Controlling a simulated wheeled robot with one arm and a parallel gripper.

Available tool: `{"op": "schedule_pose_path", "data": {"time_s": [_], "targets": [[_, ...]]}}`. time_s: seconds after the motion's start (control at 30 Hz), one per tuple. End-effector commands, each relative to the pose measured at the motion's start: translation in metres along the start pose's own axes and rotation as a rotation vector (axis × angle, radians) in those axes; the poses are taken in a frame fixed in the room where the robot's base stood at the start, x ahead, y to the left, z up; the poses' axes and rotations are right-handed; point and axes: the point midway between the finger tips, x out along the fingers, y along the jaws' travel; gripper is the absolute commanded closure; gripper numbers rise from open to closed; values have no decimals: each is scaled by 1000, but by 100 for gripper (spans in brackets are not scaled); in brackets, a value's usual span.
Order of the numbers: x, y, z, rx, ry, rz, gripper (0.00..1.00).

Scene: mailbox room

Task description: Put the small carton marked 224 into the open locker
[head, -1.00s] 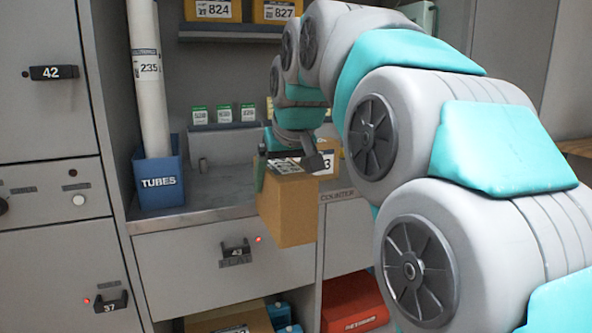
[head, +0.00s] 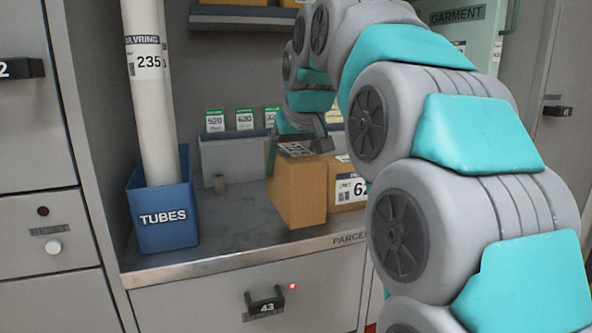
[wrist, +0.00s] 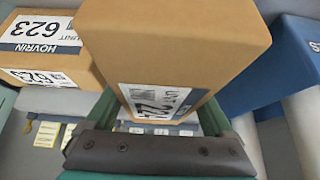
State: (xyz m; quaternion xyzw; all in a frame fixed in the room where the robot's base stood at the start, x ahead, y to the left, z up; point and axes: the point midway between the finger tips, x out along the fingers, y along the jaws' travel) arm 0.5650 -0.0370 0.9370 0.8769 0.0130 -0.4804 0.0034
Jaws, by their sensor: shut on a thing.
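The small carton (head: 297,193) is a plain brown box. In the wrist view its label reads 224 on the carton (wrist: 175,45). My gripper (head: 298,146) is shut on the carton's upper end, with its green fingers (wrist: 165,115) on either side. The carton hangs roughly upright at the counter's front part. Whether its bottom touches the counter (head: 235,235) I cannot tell. No open locker shows in either view.
Another carton (head: 345,186), marked 623 in the wrist view (wrist: 45,45), stands just right of the held one. A blue TUBES bin (head: 165,215) with a tall tube (head: 152,110) stands left. Locker 43 (head: 200,305) below is shut. Counter between bin and carton is mostly clear.

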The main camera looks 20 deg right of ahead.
Motion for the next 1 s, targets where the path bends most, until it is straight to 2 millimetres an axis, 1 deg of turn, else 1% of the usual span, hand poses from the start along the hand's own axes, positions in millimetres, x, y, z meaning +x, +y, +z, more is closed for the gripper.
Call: {"op": "schedule_pose_path", "data": {"time_s": [0.03, 0.2, 0.5, 0.6, 0.7, 0.8, 1.0], "targets": [[5, 2, -9, 0, 2, 0, 95], [24, 9, -32, 0, 1, 0, 95], [53, 19, -71, 1, 3, 1, 95], [61, 22, -81, 0, 2, 1, 95], [66, 24, -88, 0, 3, 1, 95], [71, 25, -92, 0, 0, 0, 95], [74, 25, -92, 0, 1, 0, 95]]}}
